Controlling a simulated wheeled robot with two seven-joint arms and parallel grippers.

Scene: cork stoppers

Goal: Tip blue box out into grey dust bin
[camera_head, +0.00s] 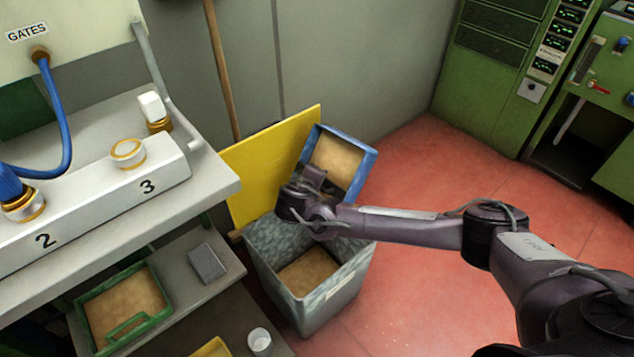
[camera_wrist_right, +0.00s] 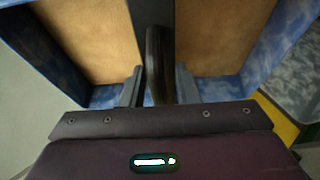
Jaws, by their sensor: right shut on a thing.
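The blue box (camera_head: 368,166) is held up beside and above the back rim of the grey dust bin (camera_head: 350,281). It looks tilted, and brown material shows inside it. My right gripper (camera_head: 312,180) is shut on the box at its near side. In the right wrist view, the gripper (camera_wrist_right: 158,88) is closed around a dark bar, with the blue box (camera_wrist_right: 60,52) on both sides of it. The bin stands open on the floor with a brown layer inside. My left gripper is out of view.
A yellow board (camera_head: 262,160) leans behind the bin. The grey workbench (camera_head: 215,185) is close on the left, with a shelf below holding a green tray (camera_head: 165,295). A white cup (camera_head: 259,341) stands low in front. Red floor (camera_head: 420,290) is open to the right.

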